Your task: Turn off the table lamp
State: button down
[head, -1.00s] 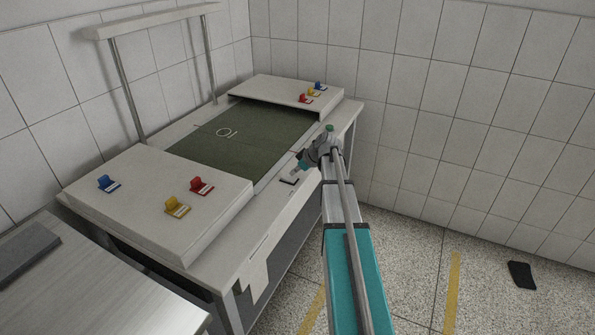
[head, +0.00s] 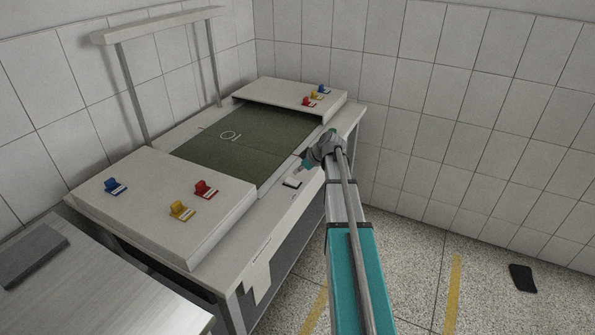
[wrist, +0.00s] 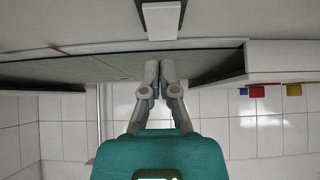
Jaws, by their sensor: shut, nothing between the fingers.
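The table lamp (head: 160,25) is a long pale bar on two posts at the back of the white worktable (head: 270,224). I cannot tell if it is lit. A small white switch plate (head: 292,182) with a dark edge lies on the table's front strip. In the wrist view a white square in a grey frame (wrist: 161,18), seemingly this switch, is at the top centre. My gripper (wrist: 160,66) is shut and empty, its tips below that square in the picture and apart from it. In the head view my gripper (head: 303,168) is beside the switch, its tips unclear.
A green mat (head: 240,143) lies between two raised white platforms, left (head: 150,222) and back (head: 285,92), bearing red, yellow and blue clips. A grey side table (head: 110,300) stands at the lower left. Tiled walls close off the back. Floor at right is mostly clear.

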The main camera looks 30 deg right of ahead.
notch_tip(320, 180, up, 2)
jog(key=shift+p, duration=0.65)
jog(key=s+d+f+p+v, duration=0.1)
jog(key=p+v, duration=0.5)
jog(key=v, duration=0.3)
jog(key=shift+s+d, duration=0.2)
jog(key=shift+s, duration=0.2)
jog(key=s+a+f+m+g+h, duration=0.1)
jog(key=s+a, duration=0.4)
jog(key=a, duration=0.5)
jog(key=s+a+f+m+g+h, duration=0.2)
jog(key=s+a, duration=0.4)
jog(key=a, duration=0.5)
jog(key=s+a+f+m+g+h, duration=0.1)
jog(key=s+a+m+g, duration=0.2)
jog(key=s+a, duration=0.3)
jog(key=shift+s+a+f+m+g+h, duration=0.25)
jog(key=shift+a+m, duration=0.25)
jog(key=shift+a, duration=1.8)
